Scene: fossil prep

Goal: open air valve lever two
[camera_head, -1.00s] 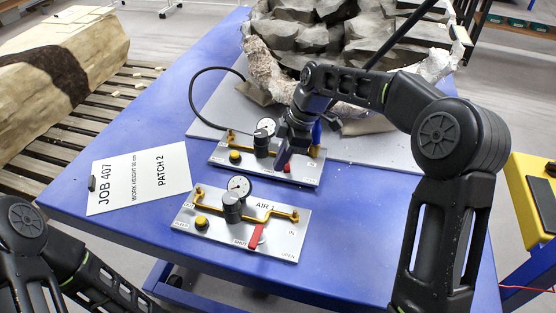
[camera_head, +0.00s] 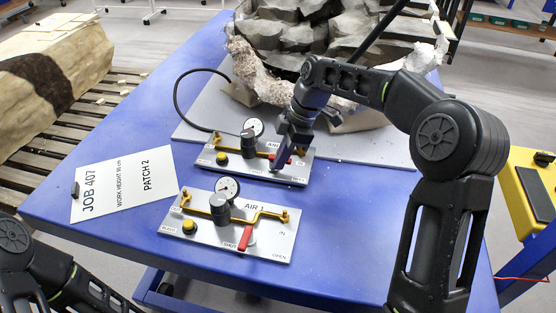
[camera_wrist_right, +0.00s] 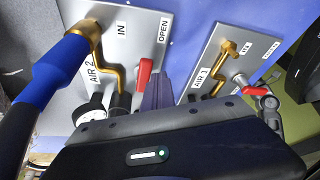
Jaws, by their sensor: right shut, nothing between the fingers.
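The AIR 2 panel (camera_head: 222,168) lies at the back of the blue table, with a brass pipe, gauge and red lever (camera_head: 290,160). My right gripper (camera_head: 279,167) is shut and empty, its fingertips low at the lever and partly covering it. In the right wrist view the red lever (camera_wrist_right: 144,77) is just left of the fingers (camera_wrist_right: 156,92). It slants up toward the OPEN label, roughly along the pipe; its pivot is hidden. I cannot tell whether the fingers touch it. My left arm shows at the lower left; its gripper is out of frame.
The AIR 1 panel (camera_head: 272,240) lies in front; its red lever (camera_head: 246,237) points toward the front edge, near SHUT. A blue-ended hose (camera_wrist_right: 55,75) joins the AIR 2 pipe. A JOB 407 card (camera_head: 120,190) lies left, and the fossil rock (camera_head: 265,80) stands behind.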

